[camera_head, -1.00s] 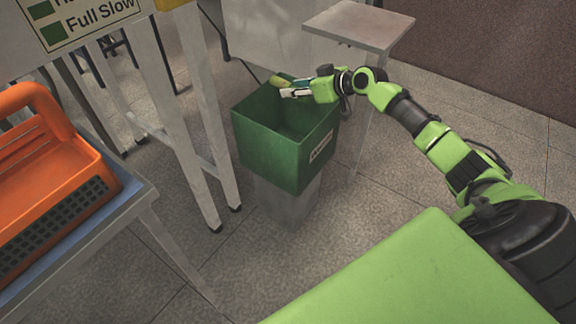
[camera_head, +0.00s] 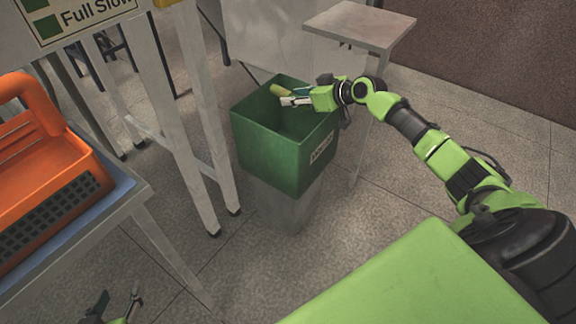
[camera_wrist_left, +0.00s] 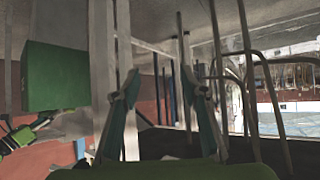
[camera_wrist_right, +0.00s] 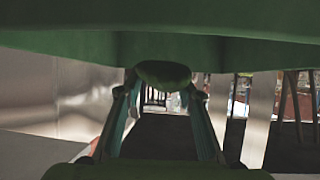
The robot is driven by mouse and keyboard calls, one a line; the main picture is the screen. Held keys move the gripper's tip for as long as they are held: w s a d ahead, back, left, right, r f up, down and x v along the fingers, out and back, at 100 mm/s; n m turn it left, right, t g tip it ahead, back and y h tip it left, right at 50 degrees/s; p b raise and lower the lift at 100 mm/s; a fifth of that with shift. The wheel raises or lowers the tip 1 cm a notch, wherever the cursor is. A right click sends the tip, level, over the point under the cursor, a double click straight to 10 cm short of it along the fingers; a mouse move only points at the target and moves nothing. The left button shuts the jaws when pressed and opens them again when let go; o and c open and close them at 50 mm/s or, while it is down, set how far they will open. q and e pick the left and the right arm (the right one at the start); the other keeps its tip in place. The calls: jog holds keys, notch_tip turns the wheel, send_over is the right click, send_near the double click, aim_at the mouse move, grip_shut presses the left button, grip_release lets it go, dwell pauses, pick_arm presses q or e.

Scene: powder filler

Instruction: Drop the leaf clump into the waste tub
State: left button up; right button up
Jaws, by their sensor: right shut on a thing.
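The green waste tub (camera_head: 285,160) stands on a grey block, its open top facing up; it also shows in the left wrist view (camera_wrist_left: 62,78). My right gripper (camera_head: 284,97) reaches over the tub's far part from the right. It is shut on the leaf clump (camera_head: 280,90), a small yellow-green lump at its fingertips, over the opening. In the right wrist view the clump (camera_wrist_right: 163,73) sits dark green between the fingertips, with a green surface across the top. My left gripper (camera_head: 118,306) is low at the bottom left, fingers apart and empty, away from the tub.
An orange carrier (camera_head: 45,180) sits on a table (camera_head: 125,195) at the left. A white-legged stand with a sign (camera_head: 80,18) is left of the tub. A small grey table (camera_head: 362,24) stands behind the tub. Floor in front of the tub is clear.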

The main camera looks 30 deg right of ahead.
pick_arm(q)
jog(key=shift+w+d+r+t, duration=0.3)
jog(key=shift+w+r+t, duration=0.2)
jog(key=shift+w+r, duration=0.3)
pick_arm(e)
jog(key=shift+f, duration=0.25)
pick_arm(q)
jog(key=shift+s, duration=0.1)
pick_arm(e)
jog(key=o, duration=1.2)
jog(key=shift+v, duration=6)
jog(key=shift+f, duration=0.1)
